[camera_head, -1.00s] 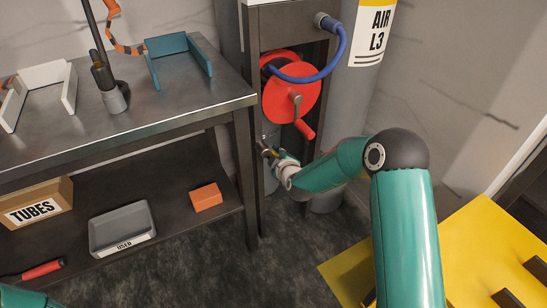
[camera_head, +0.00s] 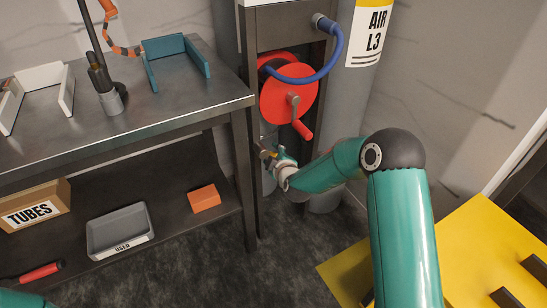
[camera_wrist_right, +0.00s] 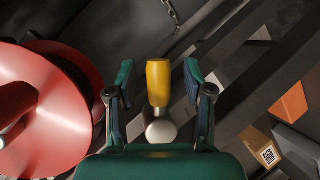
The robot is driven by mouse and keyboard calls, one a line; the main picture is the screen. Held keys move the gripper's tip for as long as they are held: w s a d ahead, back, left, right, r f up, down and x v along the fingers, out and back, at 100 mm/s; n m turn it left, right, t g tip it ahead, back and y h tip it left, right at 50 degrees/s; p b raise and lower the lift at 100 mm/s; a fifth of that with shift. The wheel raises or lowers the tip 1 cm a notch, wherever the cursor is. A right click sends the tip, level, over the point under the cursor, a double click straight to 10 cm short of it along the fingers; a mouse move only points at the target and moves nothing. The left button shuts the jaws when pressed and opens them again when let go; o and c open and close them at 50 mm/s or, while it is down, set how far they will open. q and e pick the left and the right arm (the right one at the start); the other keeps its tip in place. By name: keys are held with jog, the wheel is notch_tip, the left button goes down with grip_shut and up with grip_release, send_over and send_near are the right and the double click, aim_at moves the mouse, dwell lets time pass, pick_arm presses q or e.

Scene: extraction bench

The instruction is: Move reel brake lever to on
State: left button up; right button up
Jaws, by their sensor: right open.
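The reel brake lever (camera_wrist_right: 158,82) shows in the right wrist view as a yellow grip with a pale round knob at its near end. My right gripper (camera_wrist_right: 159,75) is open, with one finger on each side of the yellow grip and a visible gap at both sides. In the head view my right gripper (camera_head: 271,156) is small, low under the red hose reel (camera_head: 283,102), and mostly hides the lever. The reel, with its red crank handle, fills the left of the wrist view (camera_wrist_right: 45,105). My left gripper is out of view.
A metal bench (camera_head: 190,112) stands left of the reel frame, its leg close to my right gripper. Its lower shelf holds a grey tray (camera_head: 118,231), an orange block (camera_head: 204,198) and a TUBES box (camera_head: 35,207). A grey cylinder (camera_head: 352,120) stands behind my right forearm.

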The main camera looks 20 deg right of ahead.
jog(key=shift+s, duration=0.1)
jog(key=v, duration=1.1)
jog(key=shift+s, duration=0.35)
jog(key=shift+r, duration=0.1)
